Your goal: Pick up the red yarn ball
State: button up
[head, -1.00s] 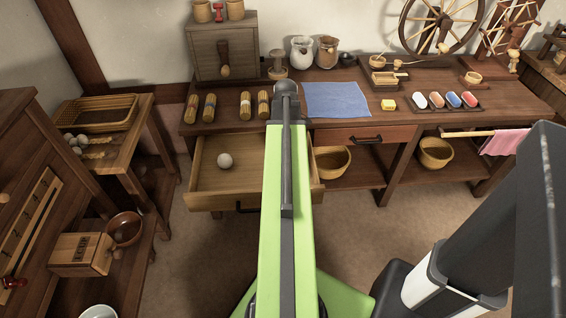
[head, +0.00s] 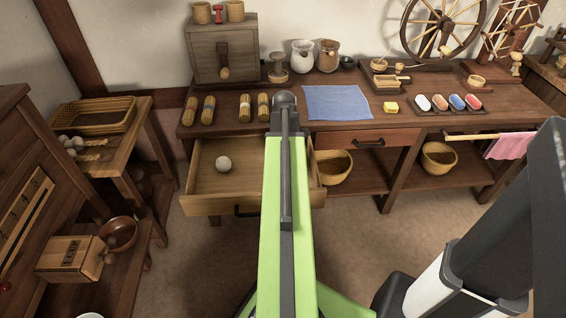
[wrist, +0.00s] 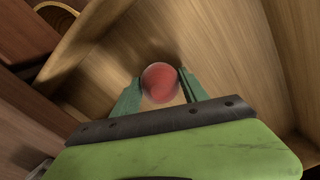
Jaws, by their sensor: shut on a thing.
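The red yarn ball (wrist: 160,83) shows in the wrist view between the two green fingertips of my gripper (wrist: 159,86). The fingers are shut on its left and right sides. Pale wooden boards, likely the drawer, lie behind it. I cannot tell whether the ball touches the wood. In the head view, my arm hides the gripper and the red ball. The open drawer (head: 225,205) under the workbench shows on both sides of my arm. A white ball (head: 222,163) lies in its left part.
Baskets (head: 439,157) sit on the shelf below. A side table (head: 140,118) stands left. Floor in front is clear.

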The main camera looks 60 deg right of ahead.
jog(key=shift+r, duration=0.15)
notch_tip(320, 180, up, 4)
jog(key=p, duration=0.4)
jog(key=shift+r, duration=0.1)
jog(key=s+d+r+p, duration=0.1)
jog(key=s+r+p, duration=0.1)
jog(key=s, duration=0.1)
jog(key=s+r+p, duration=0.2)
jog(key=s, duration=0.2)
jog(key=s+d+r+p, duration=0.1)
jog(key=s+r+p, duration=0.1)
jog(key=s+p, duration=0.1)
jog(key=shift+s+d+r, duration=0.25)
jog(key=shift+s+d, duration=0.05)
jog(key=shift+s, duration=0.05)
jog(key=shift+s+d, duration=0.1)
jog(key=shift+s, duration=0.25)
